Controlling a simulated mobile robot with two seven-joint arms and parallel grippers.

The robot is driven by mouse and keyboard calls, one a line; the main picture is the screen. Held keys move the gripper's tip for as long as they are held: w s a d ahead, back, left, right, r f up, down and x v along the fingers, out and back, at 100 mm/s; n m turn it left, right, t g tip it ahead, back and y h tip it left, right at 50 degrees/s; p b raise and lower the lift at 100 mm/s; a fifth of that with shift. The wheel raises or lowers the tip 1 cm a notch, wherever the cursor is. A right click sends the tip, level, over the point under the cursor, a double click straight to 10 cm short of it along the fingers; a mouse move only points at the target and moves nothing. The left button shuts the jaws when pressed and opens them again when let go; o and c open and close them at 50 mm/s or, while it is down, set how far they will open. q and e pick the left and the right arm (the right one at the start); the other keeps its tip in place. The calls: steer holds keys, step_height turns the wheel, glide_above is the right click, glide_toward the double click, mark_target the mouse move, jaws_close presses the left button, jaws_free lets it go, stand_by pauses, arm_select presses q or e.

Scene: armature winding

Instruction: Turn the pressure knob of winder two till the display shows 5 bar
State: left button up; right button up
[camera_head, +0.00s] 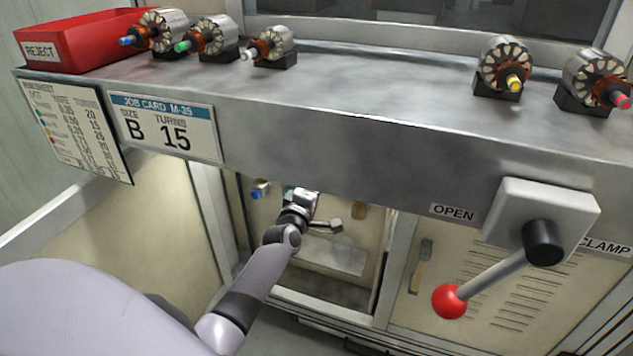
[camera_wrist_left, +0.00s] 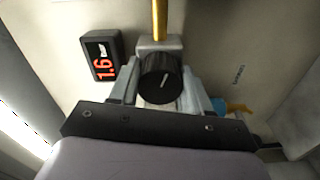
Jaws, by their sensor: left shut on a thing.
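The black pressure knob (camera_wrist_left: 161,80) with a white pointer line sits on a grey regulator body below a yellow pipe in the left wrist view. The display (camera_wrist_left: 103,57) beside it reads 1.6 bar in red digits. My left gripper (camera_wrist_left: 165,92) is shut on the knob, with one finger on each side. In the head view my left arm reaches down into the open cabinet under the bench, and the left gripper (camera_head: 303,198) is small there; the knob and display cannot be made out. My right gripper is not in view.
The metal bench (camera_head: 340,95) overhangs the cabinet. A clamp lever with a red ball (camera_head: 449,301) hangs at the right front. A red reject bin (camera_head: 75,42) and several armatures stand on the bench. A blue-handled part (camera_wrist_left: 235,106) lies near the gripper's right finger.

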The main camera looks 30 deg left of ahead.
arm_select(q)
steer(key=shift+r+m+p, duration=0.1)
steer(key=shift+m+p, duration=0.25)
steer(key=shift+m, duration=0.65)
steer(key=shift+m+p, duration=0.4)
steer(key=shift+m, duration=0.5)
steer(key=shift+m+p, duration=0.4)
steer(key=shift+m, duration=0.8)
steer(key=shift+m+p, duration=0.3)
steer(key=shift+m, duration=0.9)
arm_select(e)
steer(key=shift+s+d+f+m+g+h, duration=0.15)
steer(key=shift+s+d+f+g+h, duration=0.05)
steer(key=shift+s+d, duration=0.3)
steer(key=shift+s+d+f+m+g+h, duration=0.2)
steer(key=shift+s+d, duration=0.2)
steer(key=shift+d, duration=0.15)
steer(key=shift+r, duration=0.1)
arm_select(q)
steer(key=shift+f, duration=0.2)
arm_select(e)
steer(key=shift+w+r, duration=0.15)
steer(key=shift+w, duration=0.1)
arm_select(q)
steer(key=o, duration=1)
steer(key=shift+o, duration=0.2)
